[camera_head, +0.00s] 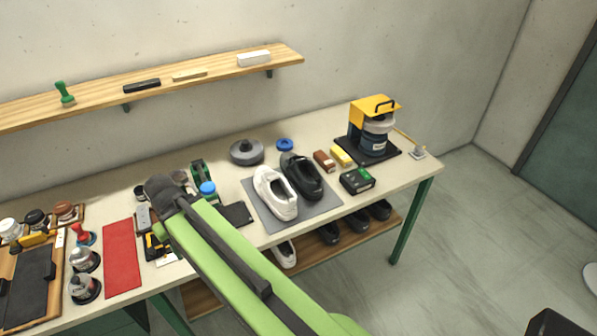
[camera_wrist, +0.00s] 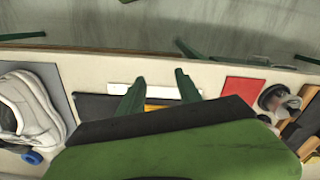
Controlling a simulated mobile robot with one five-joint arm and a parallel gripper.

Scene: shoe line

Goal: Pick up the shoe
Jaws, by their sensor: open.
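A white shoe (camera_head: 277,196) lies on a grey mat (camera_head: 325,208) on the workbench, beside a black shoe (camera_head: 303,178). The white shoe also shows at the left edge of the wrist view (camera_wrist: 27,108), partly cut off. My gripper (camera_wrist: 159,77) is open and empty in the wrist view. Its two dark green fingers are apart, over dark and yellow items on the bench, to the side of the white shoe. In the head view my arm hides the fingers.
A red mat (camera_head: 122,258) and several bottles lie to the left. A yellow-topped machine (camera_head: 375,125) stands at the right end of the bench (camera_head: 415,178). A wooden wall shelf (camera_head: 215,72) is behind. More shoes sit on a lower shelf (camera_head: 303,262).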

